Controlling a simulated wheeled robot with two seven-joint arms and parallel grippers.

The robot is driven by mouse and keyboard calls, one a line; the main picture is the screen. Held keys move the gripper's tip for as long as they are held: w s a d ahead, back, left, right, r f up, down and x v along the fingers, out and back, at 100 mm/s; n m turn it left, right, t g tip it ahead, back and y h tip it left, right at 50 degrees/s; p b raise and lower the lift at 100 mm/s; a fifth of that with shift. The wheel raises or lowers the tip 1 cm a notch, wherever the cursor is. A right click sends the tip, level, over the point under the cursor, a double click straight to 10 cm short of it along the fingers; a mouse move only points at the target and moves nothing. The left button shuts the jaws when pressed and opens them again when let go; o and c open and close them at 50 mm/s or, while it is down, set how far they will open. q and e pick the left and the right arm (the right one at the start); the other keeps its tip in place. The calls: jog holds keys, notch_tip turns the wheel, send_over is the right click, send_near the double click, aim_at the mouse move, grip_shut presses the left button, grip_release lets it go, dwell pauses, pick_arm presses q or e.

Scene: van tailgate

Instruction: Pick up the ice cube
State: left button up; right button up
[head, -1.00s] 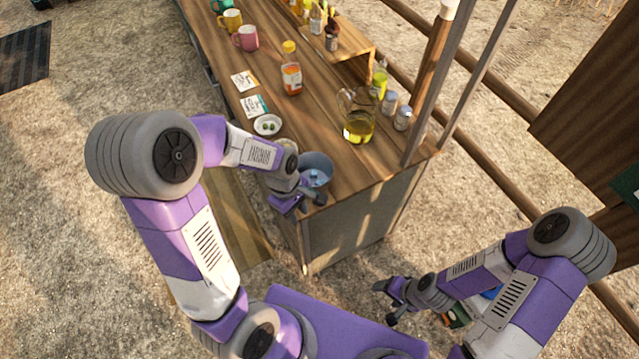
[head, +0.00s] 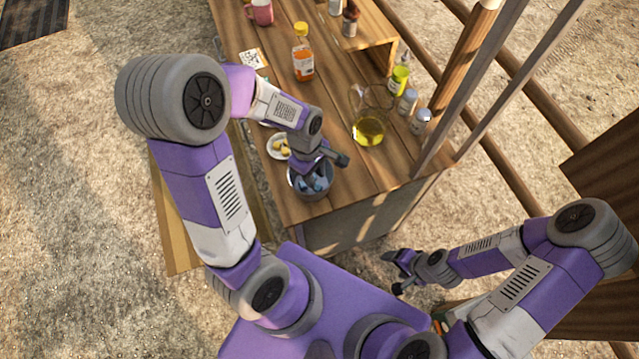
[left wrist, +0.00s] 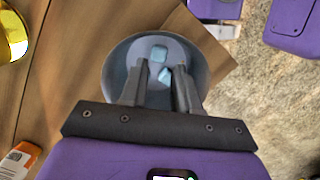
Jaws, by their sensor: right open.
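A grey metal bucket (head: 318,193) stands on the wooden counter near its front end, with pale blue ice cubes inside. In the left wrist view, one ice cube (left wrist: 158,53) lies on the bucket floor beyond the fingertips. Another ice cube (left wrist: 165,75) shows between the fingers, close to the right one; I cannot tell if they touch. My left gripper (left wrist: 160,72) is open and points down over the bucket (left wrist: 120,60). It covers part of the bucket in the head view. My right gripper (head: 397,272) is open and empty, low beside the counter.
A small plate with yellow pieces (head: 280,148) stands just behind the bucket. A glass jug (head: 369,128) of yellow liquid, shakers (head: 421,121) and a green bottle (head: 399,76) stand to the right. An orange-labelled bottle (head: 303,58) is further back. A wooden post rises at the counter's right corner.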

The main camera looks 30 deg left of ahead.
aim_at(317, 187)
pick_arm(q)
jog(key=f, duration=0.1)
jog(key=f+b, duration=0.1)
jog(key=f, duration=0.3)
jog(key=shift+d, duration=0.4)
grip_shut()
notch_tip(317, 187, up, 13)
jog(key=p, duration=0.5)
jog(key=shift+f, duration=0.1)
